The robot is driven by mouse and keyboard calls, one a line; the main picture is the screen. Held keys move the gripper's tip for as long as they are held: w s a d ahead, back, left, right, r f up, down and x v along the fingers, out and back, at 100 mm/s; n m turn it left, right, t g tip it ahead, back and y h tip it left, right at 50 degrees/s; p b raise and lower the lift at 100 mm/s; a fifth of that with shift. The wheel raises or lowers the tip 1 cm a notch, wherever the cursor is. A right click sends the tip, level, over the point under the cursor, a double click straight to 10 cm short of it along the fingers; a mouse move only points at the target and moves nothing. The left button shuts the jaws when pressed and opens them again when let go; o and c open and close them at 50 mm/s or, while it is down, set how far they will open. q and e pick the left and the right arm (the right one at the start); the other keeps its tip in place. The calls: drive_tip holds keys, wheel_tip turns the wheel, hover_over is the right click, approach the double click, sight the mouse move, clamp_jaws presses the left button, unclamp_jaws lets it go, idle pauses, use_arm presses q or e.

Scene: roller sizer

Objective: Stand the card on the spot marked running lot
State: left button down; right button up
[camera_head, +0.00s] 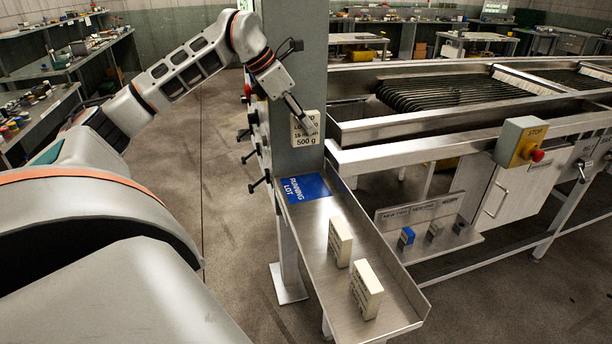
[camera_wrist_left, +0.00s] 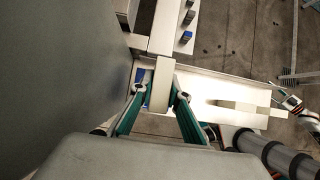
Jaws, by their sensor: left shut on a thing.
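A cream card (camera_head: 306,128) printed with 500 g is held upright by my left gripper (camera_head: 300,114), in front of the grey column. In the left wrist view the card (camera_wrist_left: 162,85) is between the two teal fingers of my left gripper (camera_wrist_left: 162,95), which is shut on it. The blue spot marked running lot (camera_head: 306,187) is at the far end of the metal tray, and the card is above it. In the left wrist view only a bit of blue shows beside the card. A small part of my right arm shows at the right edge there; its gripper is unclear.
Two other cream cards (camera_head: 340,241) stand on the nearer part of the metal tray (camera_head: 388,322). The column (camera_head: 292,60) with knobs rises behind the spot. A lower shelf (camera_head: 462,240) with small blocks and a yellow stop box (camera_head: 521,142) are to the right.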

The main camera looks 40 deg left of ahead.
use_arm(q)
wheel_tip(320, 180, down, 10)
drive_tip(key=shift+f+b, duration=0.1)
drive_tip(key=shift+b, duration=0.9)
wheel_tip(320, 180, down, 3)
drive_tip(key=shift+f, duration=0.15)
use_arm(e)
drive_tip(key=f, duration=0.3)
drive_tip(key=shift+s+f, duration=0.2)
drive_tip(key=shift+s, duration=0.15)
drive_tip(key=shift+f, duration=0.1)
use_arm(q)
drive_tip(key=shift+f+b, duration=0.15)
drive_tip(key=shift+b, duration=0.15)
drive_tip(key=c, duration=2.3)
unclamp_jaws()
drive_tip(key=o, duration=0.4)
